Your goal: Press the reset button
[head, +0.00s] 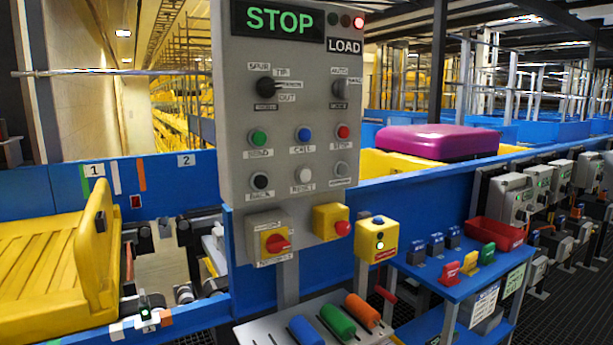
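The reset button (302,175) is a white round button on the grey control panel (235,130). It sits in the middle of the lower button row, with a label under it that reads RESET. A black button is to its left and a grey one to its right. A blue button (304,134) labelled CALL is straight above it, between a green button (258,138) and a red button (342,131). Nothing covers the reset button. My gripper is not in view.
Below the buttons, a red rotary switch (277,243) and a red mushroom button (342,228) stick out. Coloured handles (338,320) stand on a grey console below. A yellow tray (45,270) is at left; a purple suitcase (437,141) lies behind the panel at right.

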